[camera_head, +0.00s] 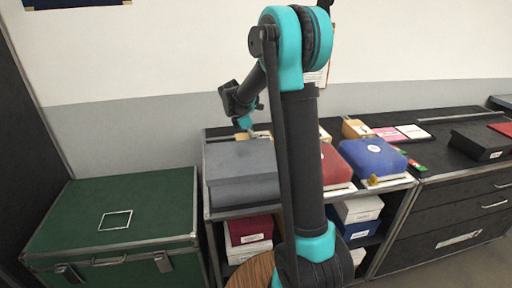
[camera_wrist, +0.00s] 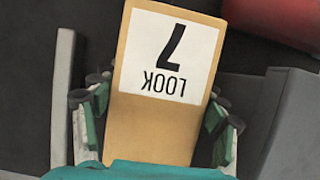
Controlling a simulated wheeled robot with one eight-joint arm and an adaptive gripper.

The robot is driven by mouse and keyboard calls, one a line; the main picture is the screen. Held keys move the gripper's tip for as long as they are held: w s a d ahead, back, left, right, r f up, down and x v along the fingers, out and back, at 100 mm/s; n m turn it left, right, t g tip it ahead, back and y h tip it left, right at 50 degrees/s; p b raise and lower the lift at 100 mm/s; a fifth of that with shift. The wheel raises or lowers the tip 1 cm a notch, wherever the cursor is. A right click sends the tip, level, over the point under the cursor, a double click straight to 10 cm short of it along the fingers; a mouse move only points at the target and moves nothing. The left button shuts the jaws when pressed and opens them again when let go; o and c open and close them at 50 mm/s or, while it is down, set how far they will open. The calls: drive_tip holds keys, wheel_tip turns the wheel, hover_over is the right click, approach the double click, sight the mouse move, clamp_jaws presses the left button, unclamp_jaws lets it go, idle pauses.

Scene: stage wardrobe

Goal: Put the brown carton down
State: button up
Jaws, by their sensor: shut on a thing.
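The brown carton (camera_wrist: 150,125) is between the fingers of my gripper (camera_wrist: 157,105) in the wrist view. It bears a white label reading "LOOK 7", upside down in the picture. The green-and-grey fingers press on both its sides. In the head view, my gripper (camera_head: 244,124) is over the back of the shelf unit top, behind the grey box, and a small tan part of the carton (camera_head: 241,136) shows below it. I cannot tell whether the carton touches the surface.
On the shelf unit top are a grey box (camera_head: 240,165), a red case (camera_head: 335,165), a blue case (camera_head: 371,157) and another tan box (camera_head: 356,128). A green trunk (camera_head: 115,220) stands left. A dark cabinet (camera_head: 450,190) stands right. Grey edges flank the gripper in the wrist view.

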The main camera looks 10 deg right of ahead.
drive_tip(key=shift+f, duration=0.8)
drive_tip(key=o, duration=1.5)
drive_tip(key=shift+f, duration=0.15)
drive_tip(key=shift+o, duration=0.2)
